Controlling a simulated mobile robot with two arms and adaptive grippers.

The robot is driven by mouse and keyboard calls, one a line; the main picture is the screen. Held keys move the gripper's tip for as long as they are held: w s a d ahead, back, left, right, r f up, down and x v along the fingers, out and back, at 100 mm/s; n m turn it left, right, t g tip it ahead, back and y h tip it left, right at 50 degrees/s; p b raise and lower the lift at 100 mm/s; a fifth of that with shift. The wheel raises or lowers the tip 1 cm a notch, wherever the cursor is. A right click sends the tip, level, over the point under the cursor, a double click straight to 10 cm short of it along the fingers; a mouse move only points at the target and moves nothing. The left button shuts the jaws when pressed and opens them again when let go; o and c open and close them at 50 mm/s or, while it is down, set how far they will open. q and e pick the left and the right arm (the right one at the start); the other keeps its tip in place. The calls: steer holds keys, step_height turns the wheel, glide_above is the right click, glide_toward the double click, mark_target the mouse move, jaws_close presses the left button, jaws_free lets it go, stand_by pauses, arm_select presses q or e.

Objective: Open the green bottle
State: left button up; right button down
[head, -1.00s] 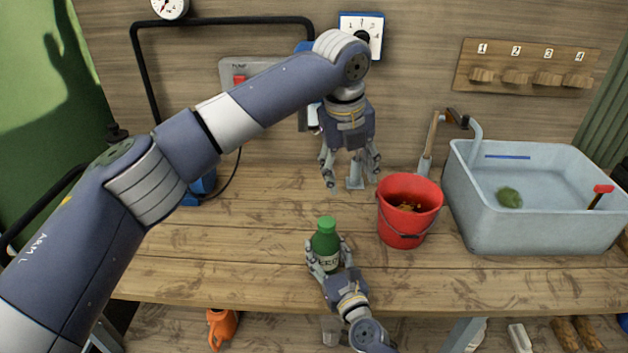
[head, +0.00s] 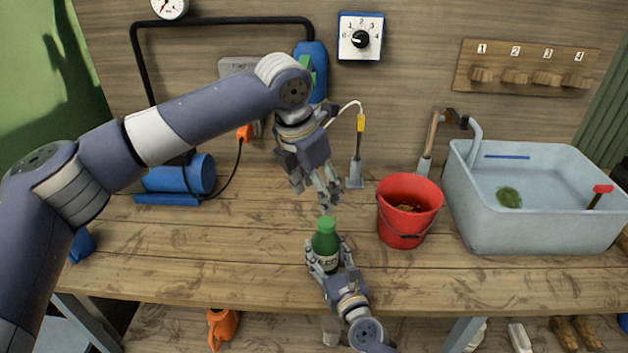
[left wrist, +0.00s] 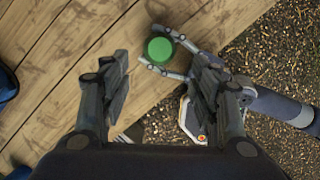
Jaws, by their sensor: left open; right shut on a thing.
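The green bottle (head: 325,244) stands upright on the wooden bench with its green cap on top. My right gripper (head: 327,262) is shut around its body, low and from the front. My left gripper (head: 328,200) is open and empty, above and slightly behind the cap, pointing down. In the left wrist view the round green cap (left wrist: 159,49) lies beyond and between the open fingers of my left gripper (left wrist: 160,90), apart from them. The right gripper's fingers show on both sides of the bottle there. Most of the label is hidden by the right gripper.
A red bucket (head: 409,226) stands close to the right of the bottle. A grey-blue basin (head: 520,235) is farther right. A blue cylindrical device (head: 182,176) sits back left, and a small stand (head: 355,172) is behind. The bench left of the bottle is clear.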

mark_target(326, 222)
arm_select(q)
steer(key=x, duration=0.9)
steer(key=shift+w+f, duration=0.1)
steer(key=shift+f, duration=0.25)
steer(key=c, duration=1.3)
